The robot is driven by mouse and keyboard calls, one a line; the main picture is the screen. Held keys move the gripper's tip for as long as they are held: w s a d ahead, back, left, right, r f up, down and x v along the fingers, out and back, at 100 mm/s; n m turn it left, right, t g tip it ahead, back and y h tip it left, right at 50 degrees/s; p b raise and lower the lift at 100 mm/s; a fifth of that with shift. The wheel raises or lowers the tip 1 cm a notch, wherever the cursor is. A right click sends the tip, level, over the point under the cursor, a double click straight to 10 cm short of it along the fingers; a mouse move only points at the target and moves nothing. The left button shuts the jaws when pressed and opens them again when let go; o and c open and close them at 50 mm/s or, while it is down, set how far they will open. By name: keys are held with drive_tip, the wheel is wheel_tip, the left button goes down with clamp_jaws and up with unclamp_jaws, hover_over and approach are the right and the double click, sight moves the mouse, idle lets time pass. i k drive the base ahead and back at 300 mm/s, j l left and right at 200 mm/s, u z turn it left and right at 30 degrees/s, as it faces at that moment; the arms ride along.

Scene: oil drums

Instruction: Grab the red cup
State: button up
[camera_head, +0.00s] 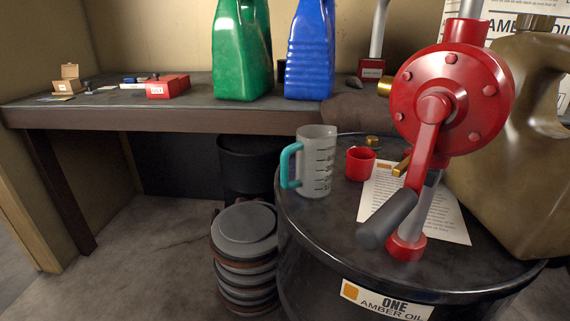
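The red cup (360,164) is small and stands upright on top of the black oil drum (330,232). It sits just right of a clear measuring jug (317,165) with a teal handle, with a small gap between them. A white paper sheet (448,222) lies right beside and in front of the cup. My gripper is not in view.
A red hand pump (452,100) with a dark-handled crank rises from the drum, right of the cup. Small brass parts (402,165) lie near the cup. A workbench (190,122) holds green and blue bottles.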

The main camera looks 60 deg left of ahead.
sight(360, 162)
drive_tip(key=j+u, duration=0.1)
drive_tip(key=u, duration=1.55)
drive_tip(key=k+j, duration=0.05)
